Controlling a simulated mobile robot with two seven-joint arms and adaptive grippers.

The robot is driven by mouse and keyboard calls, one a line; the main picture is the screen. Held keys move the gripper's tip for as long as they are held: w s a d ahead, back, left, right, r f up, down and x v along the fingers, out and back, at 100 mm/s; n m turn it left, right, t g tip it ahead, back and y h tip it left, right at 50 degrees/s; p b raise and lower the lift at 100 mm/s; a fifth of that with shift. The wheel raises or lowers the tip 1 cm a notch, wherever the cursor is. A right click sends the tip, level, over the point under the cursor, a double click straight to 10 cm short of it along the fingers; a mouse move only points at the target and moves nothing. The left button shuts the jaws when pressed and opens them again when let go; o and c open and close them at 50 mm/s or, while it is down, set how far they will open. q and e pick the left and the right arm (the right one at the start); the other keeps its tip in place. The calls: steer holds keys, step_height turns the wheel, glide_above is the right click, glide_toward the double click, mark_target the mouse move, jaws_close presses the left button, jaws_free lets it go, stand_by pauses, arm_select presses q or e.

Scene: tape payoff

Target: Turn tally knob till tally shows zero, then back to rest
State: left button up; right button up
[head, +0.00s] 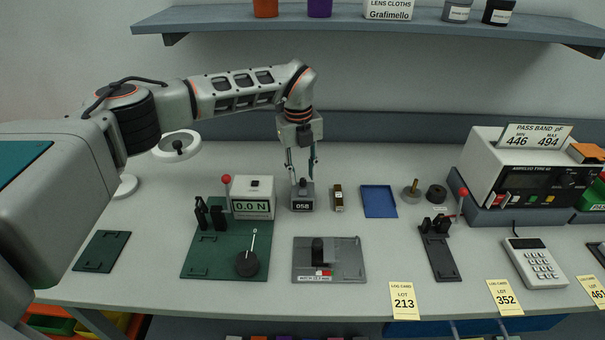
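The tally (302,205) is a small grey box on the bench, left of the picture's middle. Its dark window reads 058. A small dark knob (303,183) sits on its top. My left gripper (302,177) hangs pointing down directly above the tally. Its two fingers stand apart, one on each side of the knob, with a gap between them. Whether a fingertip touches the knob is too small to tell. My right gripper is not in view.
A 0.0 N force gauge (252,197) on a green plate stands close left of the tally. A small brass-and-black block (338,197) and a blue tray (379,201) lie to the right. A grey plate fixture (329,259) is in front. A shelf (380,24) runs above.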

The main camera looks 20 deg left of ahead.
arm_select(q)
steer(key=shift+f, duration=0.7)
jaws_close()
